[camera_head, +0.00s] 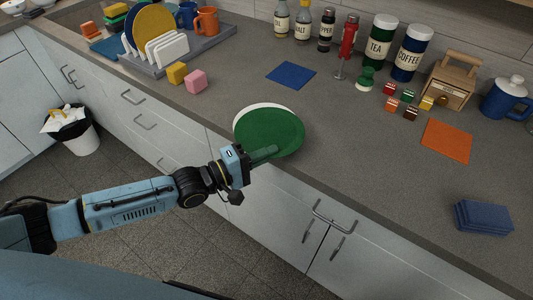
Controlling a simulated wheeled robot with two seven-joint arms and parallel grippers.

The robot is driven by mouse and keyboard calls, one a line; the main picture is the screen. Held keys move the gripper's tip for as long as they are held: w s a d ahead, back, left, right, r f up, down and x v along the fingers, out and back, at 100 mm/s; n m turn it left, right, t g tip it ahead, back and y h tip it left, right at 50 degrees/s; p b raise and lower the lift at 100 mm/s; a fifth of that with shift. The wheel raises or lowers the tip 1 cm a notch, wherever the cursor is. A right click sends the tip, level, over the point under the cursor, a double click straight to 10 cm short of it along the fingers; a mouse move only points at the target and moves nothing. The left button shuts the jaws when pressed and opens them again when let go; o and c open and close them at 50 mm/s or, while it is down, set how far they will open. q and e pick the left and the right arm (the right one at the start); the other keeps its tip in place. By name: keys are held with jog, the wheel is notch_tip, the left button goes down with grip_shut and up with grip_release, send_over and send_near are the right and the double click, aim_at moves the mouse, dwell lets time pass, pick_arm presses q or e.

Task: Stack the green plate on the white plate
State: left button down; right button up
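The green plate (275,132) lies over the white plate (243,112) near the counter's front edge. Only a crescent of the white plate shows, at the green plate's upper left; the rest is hidden. The green plate is shifted a little to the right and front of it. I cannot tell whether they touch. My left gripper (265,153) is at the green plate's front rim, with a finger seen against the plate. The other finger is not clearly visible, so I cannot tell whether it grips the rim. My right gripper is not in view.
A dish rack (205,45) with plates and mugs stands at the back left, near yellow (177,73) and pink (196,82) blocks. A blue mat (291,75) lies behind the plates. Canisters and bottles line the wall.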

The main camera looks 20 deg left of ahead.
pick_arm(q)
jog(key=shift+r, duration=0.1)
jog(key=c, duration=2)
grip_release()
jog(key=shift+f, duration=0.2)
jog(key=o, duration=0.4)
jog(key=shift+r, duration=0.2)
jog(key=v, duration=1.2)
